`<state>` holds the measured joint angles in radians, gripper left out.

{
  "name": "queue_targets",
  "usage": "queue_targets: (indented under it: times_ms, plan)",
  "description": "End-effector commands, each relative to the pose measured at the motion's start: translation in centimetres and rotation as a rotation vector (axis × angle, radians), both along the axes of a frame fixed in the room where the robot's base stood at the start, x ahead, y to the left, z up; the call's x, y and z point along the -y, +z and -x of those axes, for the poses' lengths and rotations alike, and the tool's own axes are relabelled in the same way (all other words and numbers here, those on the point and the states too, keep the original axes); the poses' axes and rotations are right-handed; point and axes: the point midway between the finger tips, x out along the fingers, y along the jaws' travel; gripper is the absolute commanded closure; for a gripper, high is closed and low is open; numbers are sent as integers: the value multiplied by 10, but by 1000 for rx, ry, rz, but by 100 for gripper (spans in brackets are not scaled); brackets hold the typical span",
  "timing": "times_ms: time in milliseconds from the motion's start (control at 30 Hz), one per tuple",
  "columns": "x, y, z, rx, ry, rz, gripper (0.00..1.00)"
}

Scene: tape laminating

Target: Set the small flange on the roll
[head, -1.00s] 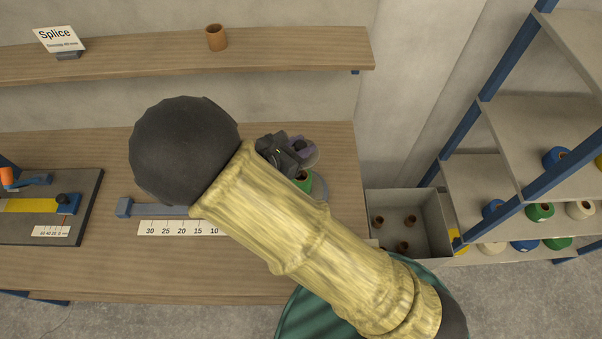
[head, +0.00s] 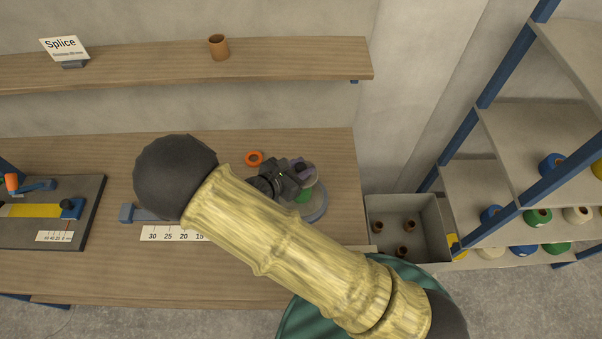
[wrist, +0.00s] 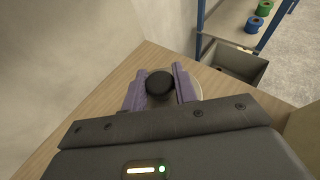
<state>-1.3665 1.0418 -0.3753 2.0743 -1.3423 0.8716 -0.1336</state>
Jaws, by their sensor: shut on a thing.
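My gripper (head: 303,174) is over the right end of the bench, its purple fingers shut. In the wrist view the fingertips (wrist: 160,88) sit on either side of the black round knob of the small flange (wrist: 160,82). A pale disc shows partly beneath the knob. In the head view a greyish disc, seemingly the flange (head: 312,178), shows at the fingers. The green roll (head: 304,196) is just below it on a grey round base (head: 318,213). The gripper and flange hide much of the roll; I cannot tell whether flange and roll touch.
An orange ring (head: 254,158) lies on the bench (head: 90,150) behind the gripper. A ruler strip (head: 168,233) lies left of my forearm. A grey bin (head: 432,252) with several brown cores stands right of the bench, beside a shelf rack (head: 520,185) of coloured rolls. A shelf (head: 300,58) runs above.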

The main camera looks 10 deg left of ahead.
Motion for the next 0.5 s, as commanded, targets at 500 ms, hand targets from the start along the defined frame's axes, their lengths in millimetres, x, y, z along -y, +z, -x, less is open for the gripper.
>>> queue_targets:
  times_ms: [500]
  plan:
    - [0, -37, 0, 0, 0, -1, 99]
